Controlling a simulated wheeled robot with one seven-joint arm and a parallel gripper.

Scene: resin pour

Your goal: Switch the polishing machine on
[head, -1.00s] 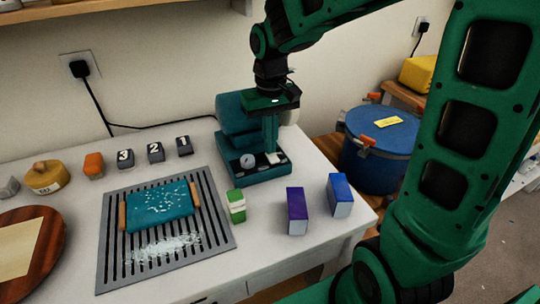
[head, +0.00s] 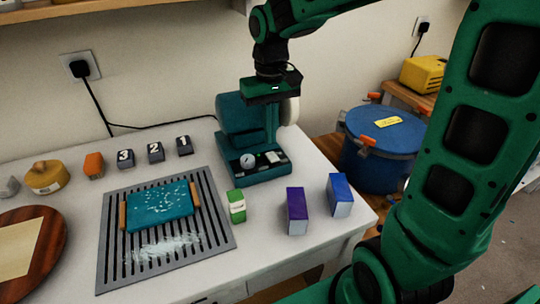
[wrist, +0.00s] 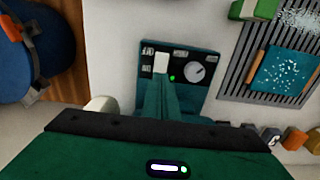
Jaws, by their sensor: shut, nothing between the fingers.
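The polishing machine (head: 240,115) is a teal unit on the white bench, with a pale round wheel (head: 290,110) at its right side. Its front base carries a round dial (head: 247,161) and a white switch (head: 273,156). In the wrist view the switch (wrist: 161,62) sits left of the dial (wrist: 195,72), and a small green lamp (wrist: 172,77) beside it glows. My gripper (head: 271,142) points down over the machine's base, just behind the switch in the head view. Its green fingers are together and empty. The tips look apart from the switch.
A slotted grey mat (head: 110,250) with a teal block (head: 160,205) lies left of the machine. Green (head: 237,207), purple (head: 297,212) and blue (head: 340,195) boxes stand in front and to the right. A blue drum (head: 380,160) stands beyond the bench's right edge.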

